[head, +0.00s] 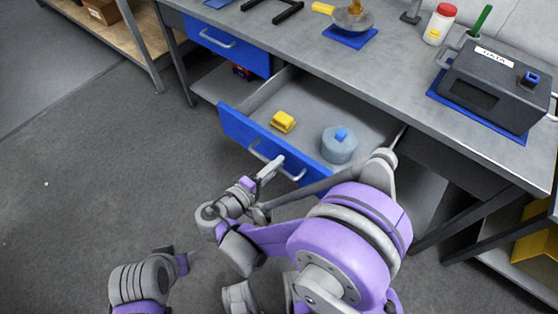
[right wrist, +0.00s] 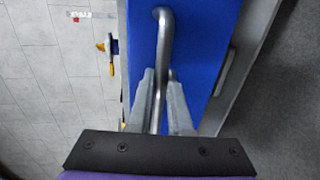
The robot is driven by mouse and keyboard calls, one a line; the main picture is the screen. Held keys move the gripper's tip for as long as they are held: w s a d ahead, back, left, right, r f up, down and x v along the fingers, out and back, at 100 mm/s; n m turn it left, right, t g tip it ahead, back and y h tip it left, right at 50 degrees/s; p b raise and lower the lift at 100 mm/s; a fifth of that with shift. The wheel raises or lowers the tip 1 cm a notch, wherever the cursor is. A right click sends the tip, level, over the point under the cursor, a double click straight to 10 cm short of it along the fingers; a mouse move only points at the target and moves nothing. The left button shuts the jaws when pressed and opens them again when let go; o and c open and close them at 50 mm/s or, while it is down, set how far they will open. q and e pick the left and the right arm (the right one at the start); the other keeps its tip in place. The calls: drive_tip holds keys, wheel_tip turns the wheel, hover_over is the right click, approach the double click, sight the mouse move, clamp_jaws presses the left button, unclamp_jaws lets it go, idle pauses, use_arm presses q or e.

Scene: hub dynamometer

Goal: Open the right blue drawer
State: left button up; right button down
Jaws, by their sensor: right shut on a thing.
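The right blue drawer (head: 236,128) stands pulled out from under the grey workbench, its inside showing. A yellow block (head: 283,122) and a grey-blue round container with a blue knob (head: 340,145) lie in it. My right gripper (head: 270,170) is at the drawer's front, shut on its metal bar handle (head: 294,175). In the right wrist view, the two fingers (right wrist: 159,95) stand on either side of the handle (right wrist: 164,40), in front of the blue drawer face (right wrist: 200,50). My left gripper (head: 168,252) is low at the left, away from the drawer; its jaws are unclear.
The left blue drawer (head: 228,45) is beside it, with a silver handle. The workbench top (head: 290,40) carries a dark labelled box (head: 490,85), a white jar with a red lid (head: 440,24) and tools. A wooden shelf (head: 130,35) stands at the left. The floor (head: 90,170) is clear.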

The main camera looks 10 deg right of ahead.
drive_tip(key=shift+s+a, duration=0.2)
drive_tip(key=shift+a, duration=0.05)
drive_tip(key=c, duration=0.9)
unclamp_jaws()
drive_tip(key=shift+o, duration=0.2)
use_arm(q)
drive_tip(key=shift+s+a, duration=0.15)
